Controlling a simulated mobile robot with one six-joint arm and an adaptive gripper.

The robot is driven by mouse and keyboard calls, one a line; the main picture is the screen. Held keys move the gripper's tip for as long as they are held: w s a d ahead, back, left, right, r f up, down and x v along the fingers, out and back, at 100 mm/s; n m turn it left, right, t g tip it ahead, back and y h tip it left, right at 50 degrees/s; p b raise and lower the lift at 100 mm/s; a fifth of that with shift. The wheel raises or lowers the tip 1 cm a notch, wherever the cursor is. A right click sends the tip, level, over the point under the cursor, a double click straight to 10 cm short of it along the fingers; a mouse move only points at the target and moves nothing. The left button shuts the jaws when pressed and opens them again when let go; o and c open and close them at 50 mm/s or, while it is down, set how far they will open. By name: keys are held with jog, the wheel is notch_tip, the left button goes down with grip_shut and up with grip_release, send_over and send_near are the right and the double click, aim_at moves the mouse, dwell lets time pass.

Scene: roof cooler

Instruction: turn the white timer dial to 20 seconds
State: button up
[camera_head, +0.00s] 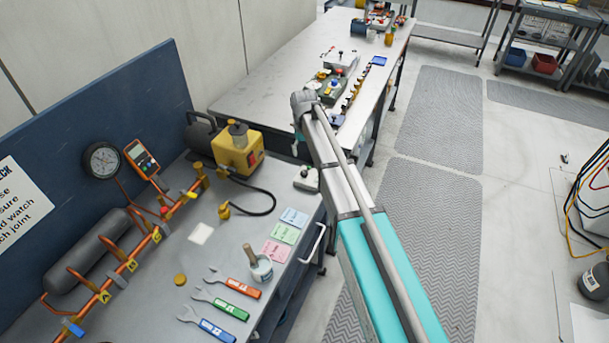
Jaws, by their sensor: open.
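I cannot make out the white timer dial for sure. On the far bench stand a grey-green box (331,88) with a blue button and a pale box (341,62) with a dark-and-red top part. Both are too small to read. My arm reaches up from the bottom right to the far bench's near edge. My gripper does not show.
The near bench (221,277) holds copper pipework, a gauge (102,160), a yellow pump (238,150) with a black hose, coloured cards and several wrenches. The far bench (262,92) has clear room at its left. Grey mats (430,220) cover the floor at right.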

aim_at(304, 172)
jog(key=shift+f+b, duration=4.7)
jog(key=shift+f, duration=0.3)
jog(key=shift+c, duration=0.2)
grip_shut()
